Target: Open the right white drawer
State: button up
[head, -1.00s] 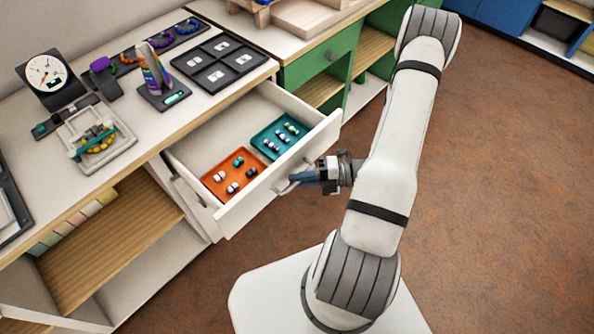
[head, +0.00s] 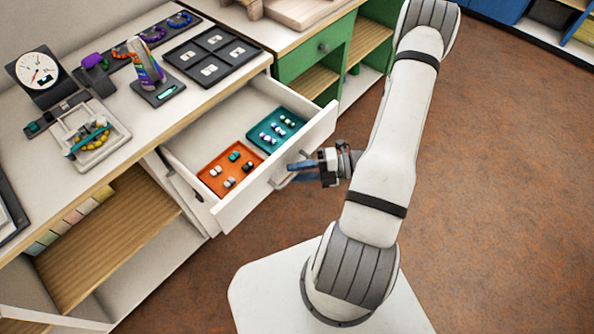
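The white drawer (head: 277,186) stands pulled out of the white counter, its inside visible. An orange tray (head: 213,166) and a teal tray (head: 257,142) with small beads lie in it. The drawer's grey handle (head: 285,180) sits on its front face. My gripper (head: 302,167) is at the handle, with its fingers pointing left toward the drawer front. The fingers are small and partly overlap the handle, so I cannot tell whether they are closed on it.
The counter (head: 135,105) carries a dial clock (head: 38,73), a black compartment tray (head: 238,67) and bead displays. Open shelves (head: 115,230) are at lower left. A green cabinet (head: 302,56) stands beyond the drawer. Brown floor (head: 490,200) is clear at right.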

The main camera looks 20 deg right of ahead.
jog(key=v, duration=0.7)
jog(key=shift+d, duration=0.2)
jog(key=s+a+r+m+h+p, duration=0.1)
jog(key=r+m+h, duration=0.4)
jog(key=r+m, duration=0.5)
jog(key=s+a+r+m+g+h+p, duration=0.1)
jog(key=a+r+m+h, duration=0.4)
jog(key=r+m, duration=0.5)
jog(key=s+a+r+m+g+h+p, duration=0.1)
jog(key=s+a+r+m+h+p, duration=0.1)
jog(key=r+m, duration=0.8)
jog(key=a+r+h+p, duration=0.1)
jog(key=a+h, duration=0.1)
jog(key=h, duration=0.1)
jog(key=shift+s+a+r+m+h+p, duration=0.2)
jog(key=shift+s+m+h+p, duration=0.1)
jog(key=shift+m, duration=0.1)
jog(key=shift+a, duration=0.1)
